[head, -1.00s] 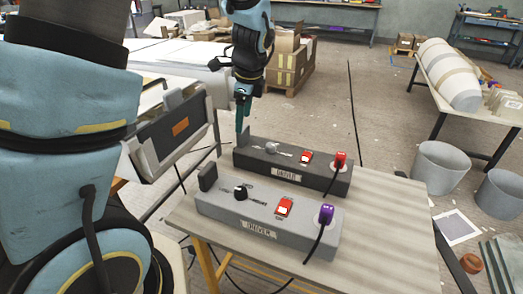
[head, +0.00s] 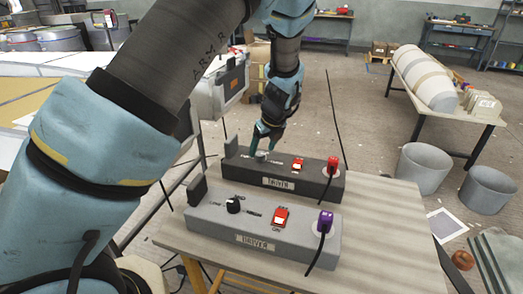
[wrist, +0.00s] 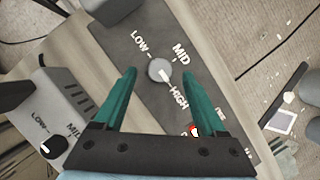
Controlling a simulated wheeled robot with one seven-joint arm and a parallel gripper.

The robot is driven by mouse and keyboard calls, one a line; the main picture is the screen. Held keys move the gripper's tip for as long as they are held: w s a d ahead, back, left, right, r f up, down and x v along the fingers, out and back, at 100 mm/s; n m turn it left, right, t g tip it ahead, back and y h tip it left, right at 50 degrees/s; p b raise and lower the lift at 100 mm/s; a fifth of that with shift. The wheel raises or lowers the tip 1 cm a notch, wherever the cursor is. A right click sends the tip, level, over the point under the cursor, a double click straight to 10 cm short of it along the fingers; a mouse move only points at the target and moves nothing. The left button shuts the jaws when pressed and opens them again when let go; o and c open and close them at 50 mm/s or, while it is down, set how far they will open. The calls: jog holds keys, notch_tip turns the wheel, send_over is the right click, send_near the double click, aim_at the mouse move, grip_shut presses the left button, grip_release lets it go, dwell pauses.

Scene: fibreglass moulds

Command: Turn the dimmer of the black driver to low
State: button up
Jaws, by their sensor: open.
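The black driver (head: 310,181) is a dark box at the back of the small table, with a DRIVER label on its front. In the wrist view its grey dimmer knob (wrist: 158,69) shows between LOW, MID and HIGH marks, and its pale pointer line points toward HIGH. My gripper (head: 264,145) is over the left end of the black driver, at the knob. In the wrist view its two teal fingers (wrist: 158,75) are open on either side of the knob, with gaps between. Whether the fingertips are level with the knob is hard to tell.
A grey driver (head: 265,226) with a black knob (head: 233,206), a red switch (head: 281,216) and a purple plug (head: 325,221) stands in front. The black driver has its own red switch (head: 298,164) and red plug (head: 333,165). The table's right side (head: 385,215) is clear.

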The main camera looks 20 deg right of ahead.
jog(key=shift+x, duration=1.2)
grip_shut()
